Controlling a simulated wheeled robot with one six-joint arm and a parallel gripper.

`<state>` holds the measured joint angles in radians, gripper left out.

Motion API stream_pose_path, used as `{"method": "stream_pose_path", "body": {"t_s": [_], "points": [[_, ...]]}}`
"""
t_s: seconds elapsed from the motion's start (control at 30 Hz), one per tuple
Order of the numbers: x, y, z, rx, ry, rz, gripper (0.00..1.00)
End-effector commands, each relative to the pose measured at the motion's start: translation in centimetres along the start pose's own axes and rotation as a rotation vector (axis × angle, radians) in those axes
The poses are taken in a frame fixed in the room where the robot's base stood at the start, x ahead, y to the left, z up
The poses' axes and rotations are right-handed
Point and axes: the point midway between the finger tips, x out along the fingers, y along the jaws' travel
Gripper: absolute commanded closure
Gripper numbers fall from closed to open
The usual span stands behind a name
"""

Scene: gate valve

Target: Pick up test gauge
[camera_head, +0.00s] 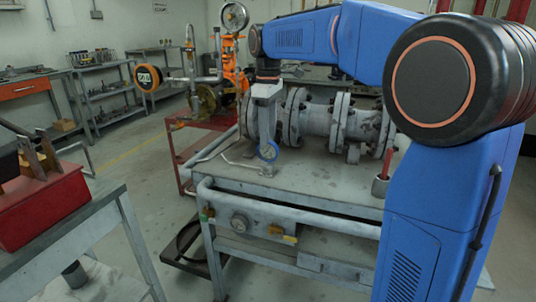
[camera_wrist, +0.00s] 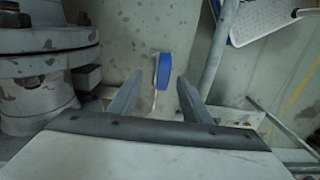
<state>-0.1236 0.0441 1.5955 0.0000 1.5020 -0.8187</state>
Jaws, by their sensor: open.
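The test gauge (camera_head: 268,152) is a small round gauge with a blue rim and pale face. It stands upright near the front edge of the grey workbench (camera_head: 325,183), in front of the flanged pipe. My gripper (camera_head: 267,139) points down directly above it, close to its top. In the wrist view the gauge shows edge-on as a blue band (camera_wrist: 164,71). It lies between the two open fingertips (camera_wrist: 160,82) in the picture, with gaps on both sides. I cannot tell whether the fingertips are down to its height. Its lower part is partly hidden in the wrist view.
The flanged pipe assembly (camera_head: 318,119) stands close behind the gauge; a flange (camera_wrist: 50,48) is left of my fingers in the wrist view. A cup with a red-handled tool (camera_head: 381,186) is at the bench's right. A red toolbox (camera_head: 42,208) sits on the left table.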

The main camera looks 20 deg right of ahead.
Motion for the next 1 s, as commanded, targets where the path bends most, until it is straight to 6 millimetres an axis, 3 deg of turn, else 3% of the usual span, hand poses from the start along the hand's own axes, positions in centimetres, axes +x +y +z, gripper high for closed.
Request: {"method": "stream_pose_path", "body": {"t_s": [0.17,0.53,0.87,1.0], "points": [[0.9,0.0,0.0,0.0,-0.001,-0.001,0.56],[5.3,-0.2,0.1,0.0,-0.001,-0.001,0.56],[5.8,-0.2,0.0,0.0,0.0,0.0,0.56],[5.8,-0.1,0.0,0.0,0.0,0.0,0.9]]}}
